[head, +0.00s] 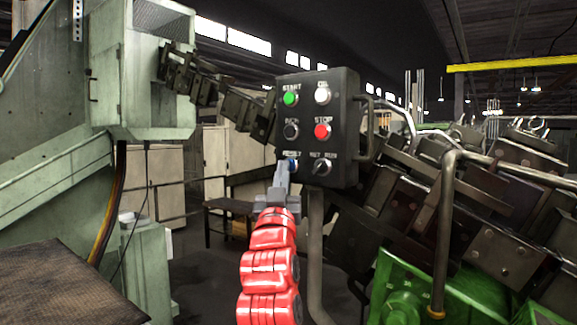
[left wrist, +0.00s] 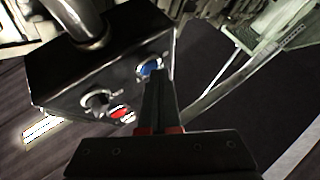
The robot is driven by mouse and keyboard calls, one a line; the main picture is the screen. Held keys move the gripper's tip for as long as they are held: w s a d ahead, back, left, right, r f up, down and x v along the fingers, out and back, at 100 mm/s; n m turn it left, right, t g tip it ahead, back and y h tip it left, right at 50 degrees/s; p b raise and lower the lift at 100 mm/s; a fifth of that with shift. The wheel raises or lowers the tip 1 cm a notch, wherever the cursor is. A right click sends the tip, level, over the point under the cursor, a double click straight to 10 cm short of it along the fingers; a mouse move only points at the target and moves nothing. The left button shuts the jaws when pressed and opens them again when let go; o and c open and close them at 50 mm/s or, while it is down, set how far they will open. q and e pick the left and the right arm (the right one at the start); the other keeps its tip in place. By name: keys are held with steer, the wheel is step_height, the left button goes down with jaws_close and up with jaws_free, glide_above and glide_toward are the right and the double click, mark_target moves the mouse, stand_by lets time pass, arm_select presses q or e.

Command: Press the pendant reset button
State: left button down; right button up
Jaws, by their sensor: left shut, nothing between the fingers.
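The pendant (head: 347,110) is a black control box on a post. Its blue reset button (head: 293,165) is at the lower left of the panel, partly covered by my fingers. My left gripper (head: 282,170) is shut and empty, its grey fingertips right at this button. In the left wrist view the blue reset button (left wrist: 150,68) shows beside the tips of my left gripper (left wrist: 158,76), which overlap its edge. I cannot tell whether they touch it. My right gripper is not in view.
Close by on the panel are a green START button (head: 290,98), a red STOP button (head: 322,131), a white button (head: 322,95), a black button (head: 291,130) and a selector knob (head: 321,167). Heavy machinery (head: 495,200) with bent pipes stands right, a pale green machine (head: 50,140) left.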

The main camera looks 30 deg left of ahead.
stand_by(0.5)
arm_select(q)
steer(key=shift+s+f+b, duration=0.1)
steer(key=shift+s+b, duration=0.6)
steer(key=s, duration=0.1)
steer(key=s+b, duration=0.1)
steer(key=s, duration=0.1)
steer(key=s+b, duration=0.1)
steer(key=s, duration=0.1)
steer(key=shift+a, duration=0.25)
stand_by(0.6)
